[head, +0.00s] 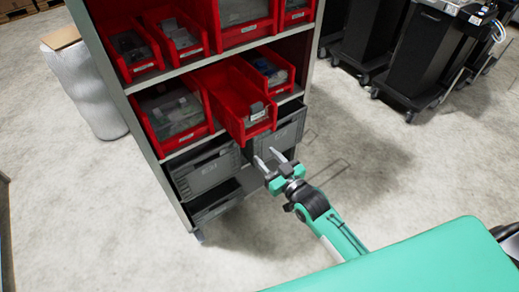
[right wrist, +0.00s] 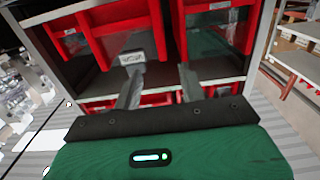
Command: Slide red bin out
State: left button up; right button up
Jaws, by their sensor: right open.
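Several red bins sit on the shelves of a grey rack in the head view. One red bin (head: 235,98) on the middle shelf sticks out past its neighbours, tilted down at the front, with a pale label on its front. My right gripper (head: 266,156) is open and empty, just below and in front of that bin's front. In the right wrist view its two fingers (right wrist: 160,68) stand apart before red bin walls (right wrist: 100,42) and a pale label; whether a finger touches a bin I cannot tell. My left gripper is not in view.
Grey crates (head: 205,172) fill the rack's lower level, close to my right gripper. A red bin with packets (head: 170,112) sits left of the protruding one, and a smaller red bin (head: 268,68) behind it at right. Dark carts (head: 415,50) stand at the upper right. The floor between is clear.

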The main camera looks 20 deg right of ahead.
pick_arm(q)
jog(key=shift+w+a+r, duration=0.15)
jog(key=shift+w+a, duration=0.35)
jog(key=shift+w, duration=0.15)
pick_arm(e)
jog(key=shift+v, duration=0.8)
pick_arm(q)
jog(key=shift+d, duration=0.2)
